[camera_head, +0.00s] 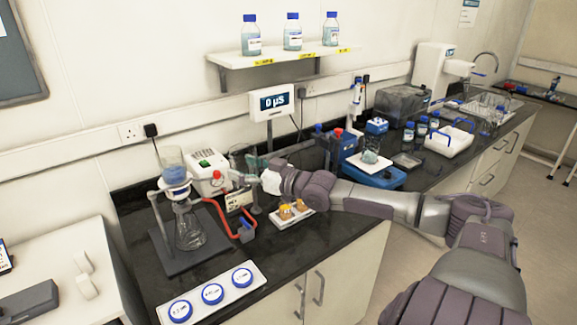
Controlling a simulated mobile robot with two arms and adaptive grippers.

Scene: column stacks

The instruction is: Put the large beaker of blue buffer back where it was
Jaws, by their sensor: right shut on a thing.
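My right arm reaches in from the right across the bench. My right gripper (254,164), with greenish fingertips, is shut on a clear glass beaker (238,154) behind the small sign. The beaker looks upright. Little or no blue shows in it, and its base is hidden, so I cannot tell whether it touches the bench. A glass column (173,168) with blue in its lower part stands on the stand at left, above a clear conical flask (188,228). My left gripper is not in view.
A white machine with a red knob (208,172) stands behind the stand. A red tube (217,214) curves in front of it. A white tray (290,216) with amber items lies below my right wrist. A panel with blue discs (212,293) lies at the front edge.

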